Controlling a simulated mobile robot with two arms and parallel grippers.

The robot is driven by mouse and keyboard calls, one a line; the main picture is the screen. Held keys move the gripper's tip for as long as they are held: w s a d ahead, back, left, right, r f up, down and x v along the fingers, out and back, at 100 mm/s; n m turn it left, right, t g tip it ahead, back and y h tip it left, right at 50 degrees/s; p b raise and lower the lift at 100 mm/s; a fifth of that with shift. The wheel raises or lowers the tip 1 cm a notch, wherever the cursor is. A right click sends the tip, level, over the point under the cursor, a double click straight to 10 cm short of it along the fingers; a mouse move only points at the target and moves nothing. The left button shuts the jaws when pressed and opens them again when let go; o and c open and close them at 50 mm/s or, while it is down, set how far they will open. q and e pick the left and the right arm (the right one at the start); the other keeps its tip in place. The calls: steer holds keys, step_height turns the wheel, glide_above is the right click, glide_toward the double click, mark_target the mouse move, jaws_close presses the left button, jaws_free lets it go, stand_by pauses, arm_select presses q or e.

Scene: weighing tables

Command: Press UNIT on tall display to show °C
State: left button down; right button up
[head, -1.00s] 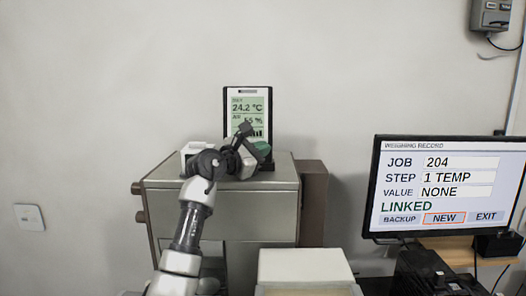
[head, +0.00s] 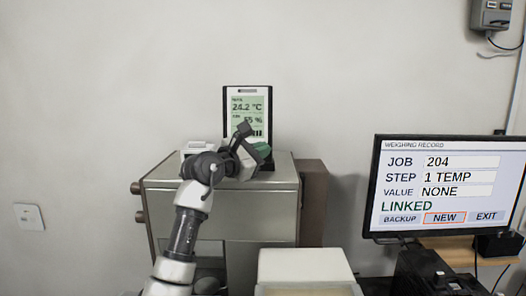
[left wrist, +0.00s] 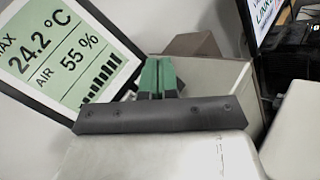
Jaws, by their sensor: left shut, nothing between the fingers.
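The tall display (head: 248,104) stands upright at the back of the grey cabinet's top. Its screen reads 24.2 °C, with a humidity line and bars below. In the left wrist view the display (left wrist: 52,48) shows MAX, 24.2 °C, AIR and 55 %. My left gripper (head: 262,151) is shut and empty, in front of the display's lower part in the head view. Its green fingertips (left wrist: 159,76) show just right of the display's lower corner in the left wrist view. I cannot make out the UNIT button; the gripper covers the display's lower part. My right gripper is not in view.
The grey cabinet (head: 260,212) is under the display, with a brown block (head: 313,200) at its right. A pale box (head: 302,268) stands in front. A monitor (head: 445,187) at right reads JOB 204, STEP 1 TEMP, VALUE NONE, LINKED.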

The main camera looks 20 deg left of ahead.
arm_select(q)
steer(key=shift+s+d+r, duration=0.1)
steer(key=shift+s+d, duration=0.1)
steer(key=shift+s, duration=0.5)
steer(key=shift+s+d+r, duration=0.1)
steer(key=shift+s+d, duration=0.05)
steer(key=shift+s, duration=0.5)
steer(key=shift+s+d+r, duration=0.1)
steer(key=shift+s+d, duration=0.1)
steer(key=shift+s, duration=0.5)
